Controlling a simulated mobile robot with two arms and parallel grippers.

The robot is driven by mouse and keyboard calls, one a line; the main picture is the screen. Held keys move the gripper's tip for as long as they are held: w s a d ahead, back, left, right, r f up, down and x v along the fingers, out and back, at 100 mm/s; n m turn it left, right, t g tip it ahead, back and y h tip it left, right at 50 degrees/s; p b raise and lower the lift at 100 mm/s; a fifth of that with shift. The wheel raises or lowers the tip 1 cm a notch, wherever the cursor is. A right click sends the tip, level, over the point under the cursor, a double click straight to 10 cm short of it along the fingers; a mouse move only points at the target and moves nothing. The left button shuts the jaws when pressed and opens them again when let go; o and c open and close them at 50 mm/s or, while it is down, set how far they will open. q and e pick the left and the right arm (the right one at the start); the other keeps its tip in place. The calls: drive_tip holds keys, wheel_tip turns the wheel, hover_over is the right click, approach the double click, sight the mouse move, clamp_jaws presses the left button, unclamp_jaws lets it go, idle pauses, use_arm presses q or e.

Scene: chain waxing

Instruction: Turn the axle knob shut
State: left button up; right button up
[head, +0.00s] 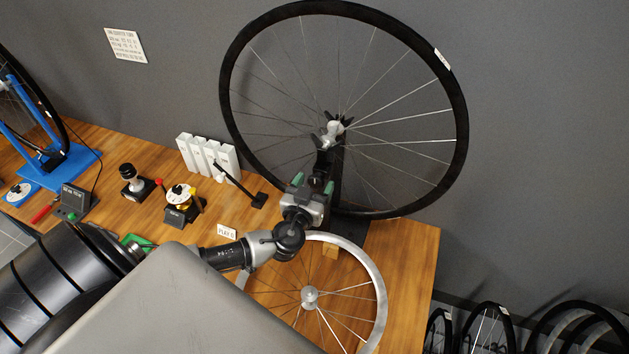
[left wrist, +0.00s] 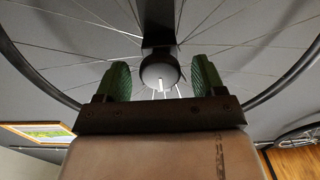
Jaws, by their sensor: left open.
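A wheel with a black rim (head: 460,140) is mounted upright on a dark stand (head: 334,192). At its silver hub (head: 333,133) sits a dark winged part (head: 345,121), which looks like the axle knob. My left gripper (head: 313,184) is open and empty, below the hub and apart from it in the head view. In the left wrist view, the green finger pads of my left gripper (left wrist: 160,82) stand wide apart. A round dark end piece (left wrist: 158,71) on a dark post shows between them; I cannot tell whether it is the knob. My right gripper is out of view.
A silver-rimmed wheel (head: 380,290) lies at the wooden bench (head: 415,250) below my left arm. White boxes (head: 208,155), a small gauge device (head: 180,200) and a blue stand (head: 70,170) are to the left. More wheels (head: 485,325) stand at lower right.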

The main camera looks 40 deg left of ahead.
use_arm(q)
drive_tip(key=shift+w, duration=0.2)
drive_tip(key=c, duration=0.9)
drive_tip(key=shift+f, duration=0.1)
